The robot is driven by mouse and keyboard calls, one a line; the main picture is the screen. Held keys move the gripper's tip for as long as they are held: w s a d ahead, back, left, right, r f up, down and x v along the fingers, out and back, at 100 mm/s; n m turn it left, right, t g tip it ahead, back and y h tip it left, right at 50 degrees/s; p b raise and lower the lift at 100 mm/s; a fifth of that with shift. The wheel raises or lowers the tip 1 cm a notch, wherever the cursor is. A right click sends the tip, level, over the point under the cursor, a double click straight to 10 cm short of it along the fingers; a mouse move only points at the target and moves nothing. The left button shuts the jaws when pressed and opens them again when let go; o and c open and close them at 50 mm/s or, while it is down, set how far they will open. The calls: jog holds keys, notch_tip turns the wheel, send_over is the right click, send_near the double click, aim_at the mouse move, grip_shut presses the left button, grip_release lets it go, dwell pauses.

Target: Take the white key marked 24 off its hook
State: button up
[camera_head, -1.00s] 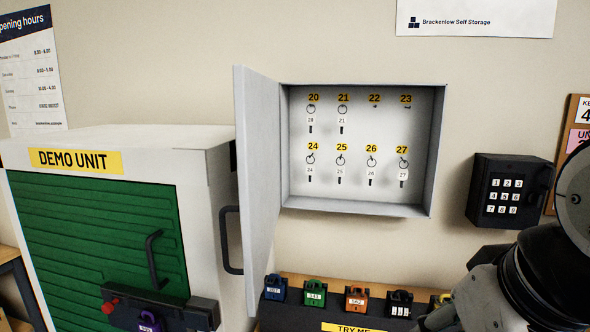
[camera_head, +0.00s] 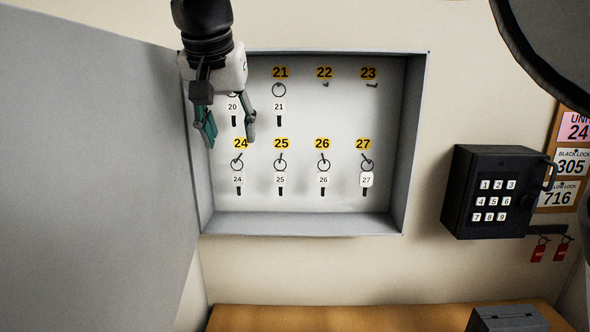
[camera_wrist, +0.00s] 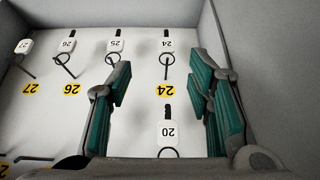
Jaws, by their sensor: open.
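The white key marked 24 (camera_head: 238,180) hangs by its ring from a hook under the yellow 24 label, in the lower row at the left of the open key cabinet (camera_head: 300,224). My gripper (camera_head: 229,140) is open and empty, pointing down in front of the cabinet, just above and left of key 24. In the wrist view, which is upside down, key 24 (camera_wrist: 167,46) and its ring show beyond the open fingers (camera_wrist: 165,90), roughly between them and apart from them. The white key marked 20 (camera_wrist: 167,130) is nearer, also between the fingers.
Keys 25 (camera_head: 280,180), 26 (camera_head: 323,180) and 27 (camera_head: 367,180) hang to the right. Key 21 (camera_head: 279,107) hangs above; hooks 22 and 23 are bare. The open cabinet door (camera_head: 90,160) stands close at the left. A black keypad box (camera_head: 495,192) is at the right.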

aim_at(237, 171)
jog(key=x, duration=0.9)
jog(key=shift+w+a+r+p, duration=0.2)
jog(key=shift+w+a+p, duration=0.2)
jog(key=shift+w, duration=0.05)
jog(key=shift+w+p+x, duration=0.15)
jog(key=shift+p+x, duration=0.2)
jog(key=shift+x, duration=0.95)
jog(key=shift+w+p+x, duration=0.15)
jog(key=shift+p+x, duration=0.2)
jog(key=shift+x, duration=0.95)
jog(key=shift+a+r, duration=0.15)
jog(key=shift+r, duration=0.1)
jog(key=c, duration=1)
